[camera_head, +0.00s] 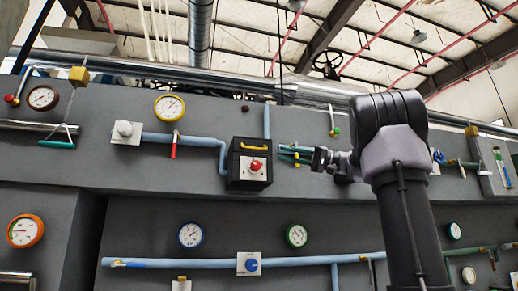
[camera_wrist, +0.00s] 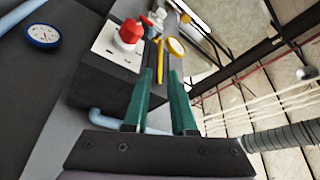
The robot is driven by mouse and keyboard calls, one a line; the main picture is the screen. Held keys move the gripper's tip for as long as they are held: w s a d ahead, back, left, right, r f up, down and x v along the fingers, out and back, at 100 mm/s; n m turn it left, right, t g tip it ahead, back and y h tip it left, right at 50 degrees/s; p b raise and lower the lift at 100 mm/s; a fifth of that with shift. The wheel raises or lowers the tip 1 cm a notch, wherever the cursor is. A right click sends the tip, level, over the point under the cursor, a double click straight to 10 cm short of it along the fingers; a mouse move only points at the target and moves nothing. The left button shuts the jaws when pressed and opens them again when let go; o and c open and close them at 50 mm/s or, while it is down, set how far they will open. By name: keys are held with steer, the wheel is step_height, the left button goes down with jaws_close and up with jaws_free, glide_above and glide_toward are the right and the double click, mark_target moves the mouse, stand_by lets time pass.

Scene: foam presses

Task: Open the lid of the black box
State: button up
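The black box (camera_head: 236,165) is mounted on the grey wall, and its lid looks shut. A yellow handle (camera_head: 255,147) is on the upper front of the box. A red knob (camera_head: 256,165) on a white plate is below the handle. In the wrist view the box (camera_wrist: 100,88) is on the left, with the red knob (camera_wrist: 130,31) and the yellow handle (camera_wrist: 160,60). My gripper (camera_head: 282,153) is just right of the box. Its green fingers (camera_wrist: 161,72) are apart and empty, with the handle just beyond the tips. I cannot tell whether they touch it.
A light blue pipe (camera_head: 185,141) meets the box from the left, and another rises above it. A yellow gauge (camera_head: 170,107) and a red-handled valve (camera_head: 174,146) are farther left. A blue knob (camera_head: 252,264) is below.

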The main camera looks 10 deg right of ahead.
mark_target(258, 149)
steer(key=x, duration=1)
steer(key=shift+a, duration=0.1)
jaws_close()
stand_by(1.1)
